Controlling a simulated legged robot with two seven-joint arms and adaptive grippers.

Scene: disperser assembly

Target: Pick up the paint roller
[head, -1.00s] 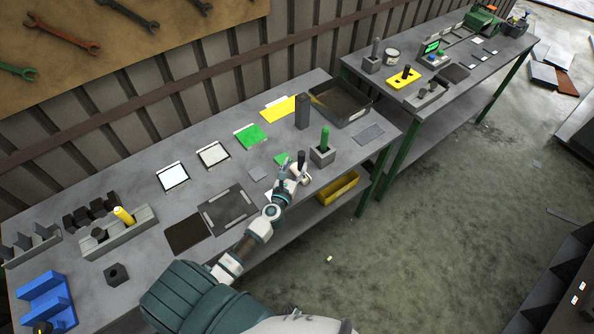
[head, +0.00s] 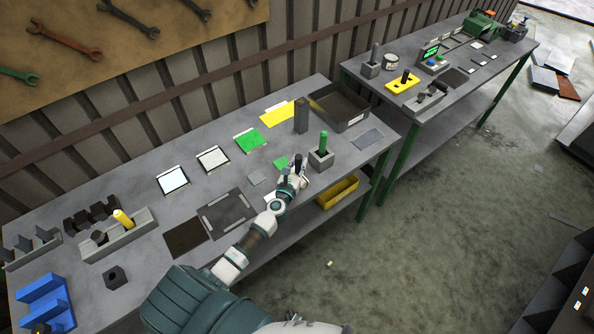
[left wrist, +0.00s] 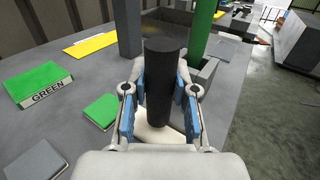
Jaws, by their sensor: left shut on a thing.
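A black upright cylinder, which I take for the paint roller's handle (left wrist: 162,85), stands between the fingers of my left gripper (left wrist: 160,112) in the left wrist view. The blue finger pads close on it from both sides. A white piece shows under its lower end; I cannot tell whether that touches the table. In the head view my left gripper (head: 294,180) is over the front part of the near table, with the black top showing above it. My right gripper is not in view.
A grey block with a green handle (head: 323,141) stands just right of my left gripper. A dark grey post (head: 301,115) and a black tray (head: 347,108) are behind. A green square (left wrist: 101,111) lies left of the gripper. A yellow bin (head: 338,192) sits below.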

